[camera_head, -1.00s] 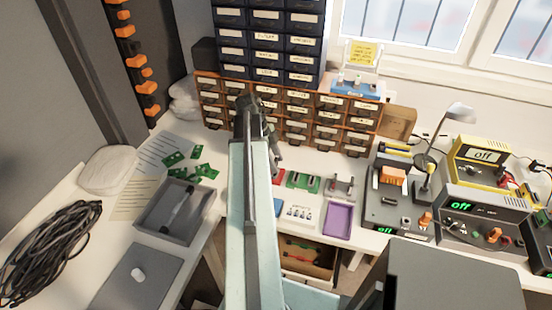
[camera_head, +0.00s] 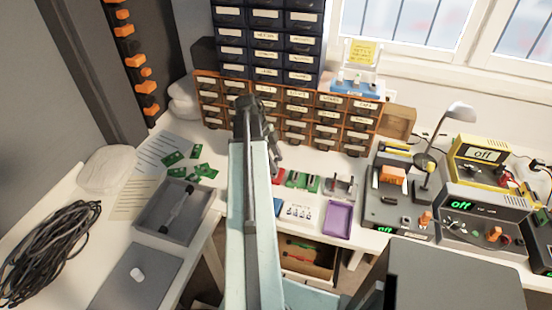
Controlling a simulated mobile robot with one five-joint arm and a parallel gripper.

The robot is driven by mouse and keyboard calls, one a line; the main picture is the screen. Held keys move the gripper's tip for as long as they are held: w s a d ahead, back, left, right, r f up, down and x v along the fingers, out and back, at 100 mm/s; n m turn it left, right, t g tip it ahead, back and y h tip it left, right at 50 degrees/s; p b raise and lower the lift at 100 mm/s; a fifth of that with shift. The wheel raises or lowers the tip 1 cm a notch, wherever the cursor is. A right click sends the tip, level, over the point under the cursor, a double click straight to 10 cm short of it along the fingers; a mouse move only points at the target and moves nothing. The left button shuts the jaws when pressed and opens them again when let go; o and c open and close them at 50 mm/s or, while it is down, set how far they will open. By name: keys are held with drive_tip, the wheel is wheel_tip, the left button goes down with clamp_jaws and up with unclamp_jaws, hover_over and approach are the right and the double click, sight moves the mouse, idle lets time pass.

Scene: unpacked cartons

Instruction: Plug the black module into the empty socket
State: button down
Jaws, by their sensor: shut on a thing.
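My gripper (camera_head: 275,160) is at the far end of my pale arm, low in front of the orange drawer cabinet and just behind the row of small boards. Its jaws are shut on a small dark thing, which fits the black module, but its outline blends with the dark fingers. A red board (camera_head: 278,178) lies just below the gripper, partly hidden by my arm. Two green boards (camera_head: 301,181) with dark parts lie to its right, and a grey fixture (camera_head: 342,185) stands beyond them. I cannot tell which of these has the empty socket.
A white panel (camera_head: 296,212) and a purple tray (camera_head: 338,220) lie in front of the boards. Instruments (camera_head: 484,215) and a lamp (camera_head: 458,112) crowd the right. A grey tray (camera_head: 160,224) is at the left. The orange drawer cabinet (camera_head: 208,100) closes off the back.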

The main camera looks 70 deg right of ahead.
drive_tip(key=shift+f, duration=0.15)
idle(0.3)
drive_tip(key=shift+f+b, duration=0.3)
drive_tip(key=shift+b, duration=0.15)
drive_tip(key=shift+f, duration=0.2)
idle(0.5)
drive_tip(key=c, duration=0.6)
unclamp_jaws()
